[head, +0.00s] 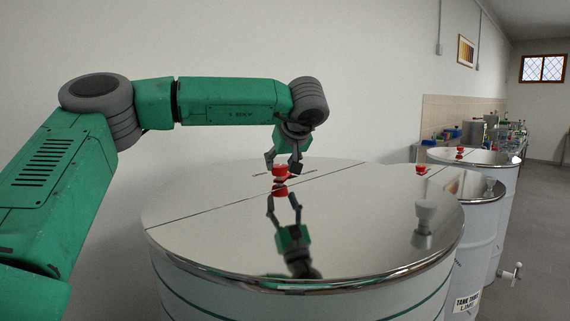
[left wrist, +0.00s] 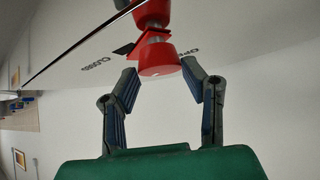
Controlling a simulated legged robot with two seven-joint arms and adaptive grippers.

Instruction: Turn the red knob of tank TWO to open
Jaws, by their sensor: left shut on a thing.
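The red knob (head: 279,171) stands on the shiny lid of the nearest tank (head: 215,205). It shows large in the left wrist view (left wrist: 158,58), with a flat red pointer beyond it. The words CLOSED (left wrist: 98,63) and OPEN (left wrist: 190,50) are on the lid beside it, and the pointer's tip is by a black mark nearer CLOSED. The nearest tank's own name is not readable. My right gripper is not in view.
More lidded tanks with red knobs (head: 421,170) stand behind to the right. A label starting TANK (head: 467,302) is only partly legible. A white tap (head: 513,271) juts from a far tank. A cluttered counter (head: 480,135) runs along the wall. The lid's front is clear.

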